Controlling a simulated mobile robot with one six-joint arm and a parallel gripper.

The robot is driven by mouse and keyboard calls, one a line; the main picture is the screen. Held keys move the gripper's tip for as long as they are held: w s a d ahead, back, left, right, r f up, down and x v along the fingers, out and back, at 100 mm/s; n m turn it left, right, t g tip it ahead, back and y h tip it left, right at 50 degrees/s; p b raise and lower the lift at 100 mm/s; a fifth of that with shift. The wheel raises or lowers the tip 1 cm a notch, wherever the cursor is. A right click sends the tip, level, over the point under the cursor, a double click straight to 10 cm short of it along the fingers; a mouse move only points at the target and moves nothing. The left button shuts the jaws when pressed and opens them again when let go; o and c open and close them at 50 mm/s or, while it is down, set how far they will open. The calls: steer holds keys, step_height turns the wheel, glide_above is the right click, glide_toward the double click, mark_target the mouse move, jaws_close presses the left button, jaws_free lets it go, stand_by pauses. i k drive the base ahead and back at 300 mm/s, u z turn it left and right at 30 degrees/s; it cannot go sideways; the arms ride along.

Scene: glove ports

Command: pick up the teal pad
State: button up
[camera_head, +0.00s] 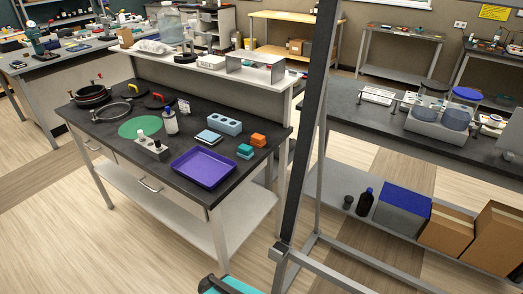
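A small teal pad (245,151), thick and block-like, lies on the dark bench top (185,185) near its right end. It is just right of the purple tray (203,167) and in front of an orange block (258,140) of similar shape. It appears apart from the tray, and nothing lies on it. My gripper is not in view.
Behind the pad are a light blue square piece (208,136) and a blue block with holes (224,123). A holder with vials (151,147), a white bottle (170,122), a green round mat (140,127) and pans (92,95) stand left. A dark post (308,130) rises right of the bench.

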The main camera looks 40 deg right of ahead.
mark_target(245, 151)
steer(key=u, duration=0.15)
steer(key=k, duration=0.15)
steer(key=z, duration=2.1)
steer(key=k, duration=0.9)
steer(key=u, duration=0.45)
steer(key=k, duration=0.45)
steer(key=u, duration=0.5)
steer(key=i, duration=1.4)
steer(key=z, duration=0.1)
